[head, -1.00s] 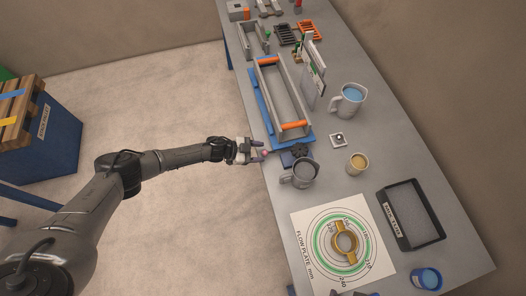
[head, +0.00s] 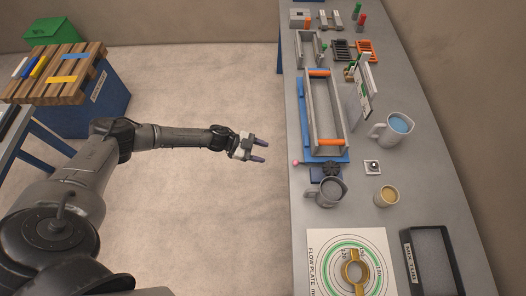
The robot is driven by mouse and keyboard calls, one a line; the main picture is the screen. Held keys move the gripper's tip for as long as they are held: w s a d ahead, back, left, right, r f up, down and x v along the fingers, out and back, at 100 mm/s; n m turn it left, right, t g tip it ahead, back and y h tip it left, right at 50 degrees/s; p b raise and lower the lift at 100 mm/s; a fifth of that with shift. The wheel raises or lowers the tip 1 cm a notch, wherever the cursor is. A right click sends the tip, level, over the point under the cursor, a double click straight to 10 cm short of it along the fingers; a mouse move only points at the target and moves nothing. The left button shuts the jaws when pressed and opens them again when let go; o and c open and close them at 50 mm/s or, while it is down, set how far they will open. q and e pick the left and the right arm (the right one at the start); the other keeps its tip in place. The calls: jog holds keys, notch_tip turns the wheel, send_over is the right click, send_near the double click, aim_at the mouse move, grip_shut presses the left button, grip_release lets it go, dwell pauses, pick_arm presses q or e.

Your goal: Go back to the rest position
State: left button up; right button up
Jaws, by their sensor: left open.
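My left gripper (head: 259,151) is open and empty. It hangs over the bare floor, a little left of the bench edge, and touches nothing. Its arm comes in from the lower left. My right gripper does not show. The disperser mixer cannot be clearly made out. A dark knob on a blue base (head: 329,172) stands on the bench to the right of the gripper, with a small pink ball (head: 296,162) at its left.
The long grey bench (head: 436,170) holds a grey jug (head: 327,192), a jug of blue liquid (head: 393,129), a tan cup (head: 386,196), a long mould (head: 325,113) and a flow plate (head: 328,264). A pallet (head: 58,72) on a blue bin stands left. Floor between is clear.

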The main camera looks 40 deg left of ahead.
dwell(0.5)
pick_arm(q)
jog(key=w+a+f+t+y, duration=0.35)
jog(key=a+y, duration=0.25)
jog(key=y, duration=0.2)
jog(key=w+d+r+y, duration=0.25)
jog(key=r+y, duration=0.25)
jog(key=r, duration=0.4)
jog(key=s+d+r+n+g, duration=0.1)
jog(key=s+d+r+n, duration=0.5)
jog(key=d+r, duration=0.45)
jog(key=s+d+r+n+g+h, duration=0.1)
jog(key=s+n, duration=0.2)
jog(key=s, duration=0.7)
jog(key=s+f+n+g, duration=0.1)
jog(key=s+f+g, duration=0.3)
jog(key=s, duration=0.5)
jog(key=s+f+n+g, duration=0.2)
jog(key=s+f, duration=0.5)
jog(key=s, duration=0.2)
notch_tip(320, 180, up, 19)
jog(key=p, duration=1.9)
jog(key=shift+w+d+t+h, duration=0.2)
jog(key=shift+w+t+h, duration=0.15)
jog(key=shift+h, duration=0.05)
